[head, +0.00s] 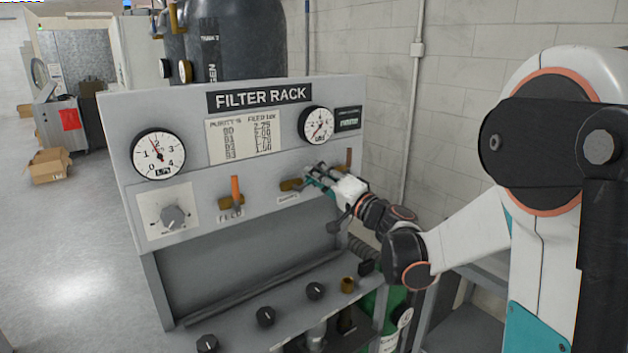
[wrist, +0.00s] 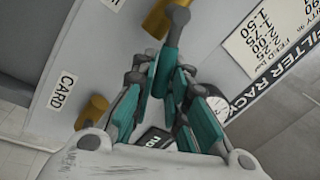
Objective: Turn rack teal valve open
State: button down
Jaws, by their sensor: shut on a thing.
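The rack teal valve has a teal lever (wrist: 175,35) with a grey end by its brass body (wrist: 160,18) in the wrist view. In the head view its brass body (head: 290,185) sits on the rack's front panel, right of an orange-handled valve. My gripper (head: 318,179) is at this valve, reaching in from the right. In the wrist view my gripper's (wrist: 162,78) two teal-padded fingers close on the lever from both sides. The fingers hide most of the lever in the head view, so its exact angle is hard to tell there.
The orange-handled valve (head: 236,190) stands left of my gripper, its handle upright. Another valve handle (head: 349,158) is close on the right. Gauges (head: 158,153) and (head: 316,124) sit above, a grey knob (head: 173,217) at left. A shelf with black knobs (head: 265,316) lies below.

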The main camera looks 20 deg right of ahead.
jog(key=shift+d+f+m+t+h+b, duration=0.2)
jog(key=shift+f+m+b, duration=0.3)
jog(key=shift+m, duration=0.55)
jog(key=shift+d+f+m+t+h+b, duration=0.1)
jog(key=shift+f+m+h+b, duration=0.35)
jog(key=shift+m, duration=0.65)
jog(key=shift+d+f+m+t+h+b, duration=0.15)
jog(key=shift+f+m+b, duration=0.4)
jog(key=shift+m, duration=0.5)
jog(key=shift+a, duration=0.1)
jog(key=c, duration=1.6)
grip_release()
jog(key=shift+o, duration=0.2)
jog(key=v, duration=1.2)
